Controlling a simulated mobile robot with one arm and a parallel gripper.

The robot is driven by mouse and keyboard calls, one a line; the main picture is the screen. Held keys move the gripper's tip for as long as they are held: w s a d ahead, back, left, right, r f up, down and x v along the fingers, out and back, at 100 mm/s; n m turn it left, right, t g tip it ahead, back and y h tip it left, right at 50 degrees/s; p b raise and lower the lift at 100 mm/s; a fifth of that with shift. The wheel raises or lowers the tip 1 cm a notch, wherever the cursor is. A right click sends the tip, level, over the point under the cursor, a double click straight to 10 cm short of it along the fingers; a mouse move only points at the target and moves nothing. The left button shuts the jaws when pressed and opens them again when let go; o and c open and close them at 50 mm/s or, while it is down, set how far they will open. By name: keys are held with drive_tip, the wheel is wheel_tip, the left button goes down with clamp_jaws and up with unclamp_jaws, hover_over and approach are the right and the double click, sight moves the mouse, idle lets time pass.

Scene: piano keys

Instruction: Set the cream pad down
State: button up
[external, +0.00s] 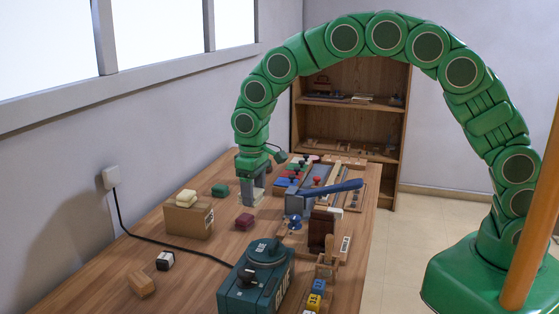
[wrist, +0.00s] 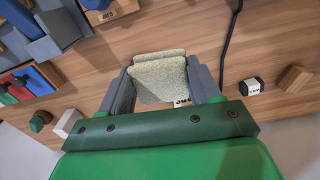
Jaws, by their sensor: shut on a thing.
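The cream pad (wrist: 160,80) is pale and speckled and sits between the two fingers of my gripper (wrist: 163,88) in the wrist view. In the external view my gripper (external: 252,190) points straight down over the far part of the table, shut on the pad (external: 252,202), which shows as a small pale patch at the fingertips. I cannot tell whether its underside touches the table. Part of a black-and-white label shows just below the pad in the wrist view.
A cardboard box (external: 190,222) with pale yellow pieces (external: 186,196) on top stands left of my gripper. A green block (external: 220,190) and a maroon block (external: 244,221) are near. A teal machine (external: 255,285) stands in front. A blue-handled device (external: 325,192) is at right.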

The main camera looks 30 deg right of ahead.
drive_tip(key=s+a, duration=0.8)
drive_tip(key=a, duration=0.4)
drive_tip(key=n, duration=0.1)
approach(206, 295)
drive_tip(key=shift+d+f, duration=0.15)
drive_tip(key=shift+f, duration=2.85)
drive_tip(key=shift+f, duration=0.15)
drive_tip(key=o, duration=1)
wheel_tip(206, 295, up, 12)
drive_tip(key=shift+r, duration=0.15)
